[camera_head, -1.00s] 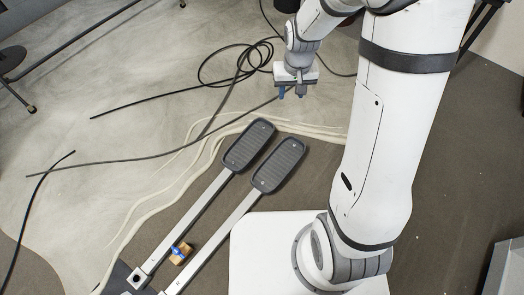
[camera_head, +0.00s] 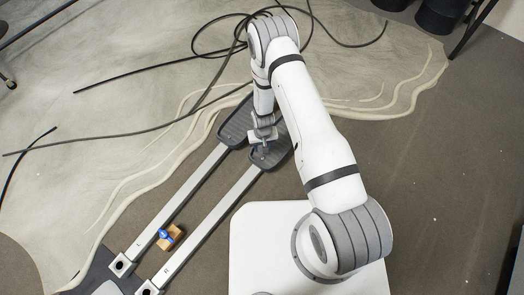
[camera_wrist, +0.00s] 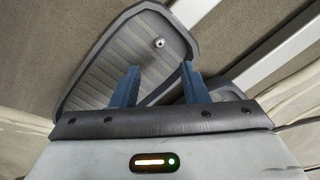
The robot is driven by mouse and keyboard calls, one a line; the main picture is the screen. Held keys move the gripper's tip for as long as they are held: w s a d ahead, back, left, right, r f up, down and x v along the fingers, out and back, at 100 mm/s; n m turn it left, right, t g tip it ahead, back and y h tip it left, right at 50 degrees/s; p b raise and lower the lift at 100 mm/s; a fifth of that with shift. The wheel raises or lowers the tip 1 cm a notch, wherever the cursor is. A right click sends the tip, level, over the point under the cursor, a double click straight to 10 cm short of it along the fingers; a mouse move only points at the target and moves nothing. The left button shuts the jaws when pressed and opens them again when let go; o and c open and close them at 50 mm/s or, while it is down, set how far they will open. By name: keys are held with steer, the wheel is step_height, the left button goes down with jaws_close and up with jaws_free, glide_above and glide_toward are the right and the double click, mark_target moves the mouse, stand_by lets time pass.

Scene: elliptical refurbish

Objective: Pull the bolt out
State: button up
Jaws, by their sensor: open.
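A small round silver bolt head (camera_wrist: 159,43) shows on the ribbed face of a dark grey pedal (camera_wrist: 120,62) in the wrist view. My gripper (camera_wrist: 160,85) has two blue fingers apart with nothing between them. The bolt lies beyond the fingertips, roughly in line with the gap. In the head view my gripper (camera_head: 264,146) is over the right-hand of two pedals (camera_head: 281,154) and hides part of it. I cannot tell how far the fingertips are from the pedal.
Two long metal bars (camera_head: 205,228) run from the pedals to a dark base at lower left. A wooden block (camera_head: 172,239) with a blue piece (camera_head: 165,234) sits between them. Black cables (camera_head: 150,68) lie on the pale rug (camera_head: 110,130).

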mark_target(263, 158)
step_height(263, 158, down, 8)
steer(key=b, duration=0.3)
steer(key=shift+s+f, duration=0.15)
steer(key=shift+f, duration=0.1)
jaws_close()
stand_by(0.3)
